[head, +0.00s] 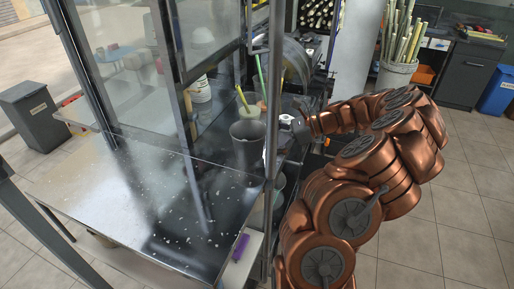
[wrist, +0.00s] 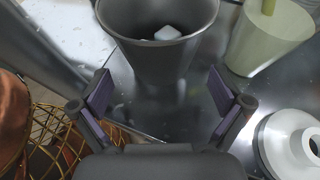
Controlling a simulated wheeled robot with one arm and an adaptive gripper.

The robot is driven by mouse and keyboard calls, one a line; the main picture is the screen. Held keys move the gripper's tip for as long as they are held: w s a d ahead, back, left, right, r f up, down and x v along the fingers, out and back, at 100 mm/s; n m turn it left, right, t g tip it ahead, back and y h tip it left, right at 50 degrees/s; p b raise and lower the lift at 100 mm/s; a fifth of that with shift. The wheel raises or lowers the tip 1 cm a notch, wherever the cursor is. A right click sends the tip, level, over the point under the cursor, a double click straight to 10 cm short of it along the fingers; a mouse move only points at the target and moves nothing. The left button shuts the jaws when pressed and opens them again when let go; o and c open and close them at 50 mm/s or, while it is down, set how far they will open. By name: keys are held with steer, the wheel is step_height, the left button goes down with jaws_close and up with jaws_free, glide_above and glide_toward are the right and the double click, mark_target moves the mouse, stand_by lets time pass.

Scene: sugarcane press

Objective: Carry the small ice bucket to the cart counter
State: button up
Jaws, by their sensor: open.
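In the head view my gripper is partly hidden near the bucket's right. The cart counter (head: 150,205) is a shiny steel top with scattered pale specks.
A pale green cup (wrist: 268,38) with a stick in it stands close to the bucket's right. A white round part (wrist: 290,145) lies at lower right, beside my right finger. Glass panels and metal posts (head: 183,110) stand over the counter. A purple object (head: 240,248) sits at its front edge.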

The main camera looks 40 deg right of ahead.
steer(key=b+v, duration=0.1)
steer(key=v, duration=0.5)
steer(key=shift+d, duration=0.2)
steer(key=shift+s+r, duration=0.1)
steer(key=shift+s, duration=0.05)
